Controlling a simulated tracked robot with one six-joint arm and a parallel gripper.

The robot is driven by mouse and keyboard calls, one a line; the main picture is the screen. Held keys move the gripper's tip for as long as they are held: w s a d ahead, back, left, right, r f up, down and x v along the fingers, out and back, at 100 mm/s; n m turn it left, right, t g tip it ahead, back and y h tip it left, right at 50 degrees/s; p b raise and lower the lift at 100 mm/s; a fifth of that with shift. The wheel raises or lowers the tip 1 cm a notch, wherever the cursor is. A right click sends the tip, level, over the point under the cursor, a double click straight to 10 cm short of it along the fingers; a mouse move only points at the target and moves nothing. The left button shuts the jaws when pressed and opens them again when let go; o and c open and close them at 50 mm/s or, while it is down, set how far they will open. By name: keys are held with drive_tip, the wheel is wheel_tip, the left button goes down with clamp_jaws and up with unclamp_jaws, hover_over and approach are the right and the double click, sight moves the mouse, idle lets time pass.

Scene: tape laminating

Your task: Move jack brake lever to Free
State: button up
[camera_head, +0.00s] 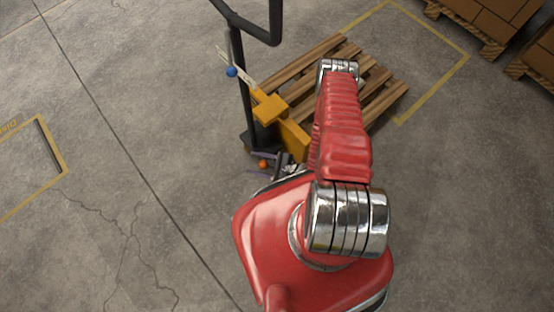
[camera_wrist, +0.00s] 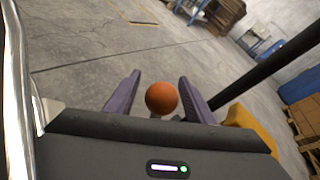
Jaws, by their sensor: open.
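The pallet jack (camera_head: 296,139) is yellow with a black upright handle (camera_head: 243,85). A lever with an orange ball knob (camera_head: 263,163) sits low at its base; the knob also shows large in the wrist view (camera_wrist: 161,98). The lever's shaft is mostly hidden, and I cannot read any Free marking. My gripper (camera_wrist: 160,85) has purple fingers, spread apart, with the orange knob appearing between them and a gap on each side. In the head view my gripper (camera_head: 259,162) is at the knob, partly hidden by my red arm.
A blue ball knob (camera_head: 232,71) with a pale label plate (camera_head: 236,66) is on the handle. A wooden pallet (camera_head: 385,98) lies behind the jack inside yellow floor lines. Boxes on pallets (camera_head: 495,22) stand at the upper right. The concrete floor at left is clear.

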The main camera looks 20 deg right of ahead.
drive_tip(key=v, duration=1.3)
idle(0.4)
idle(0.7)
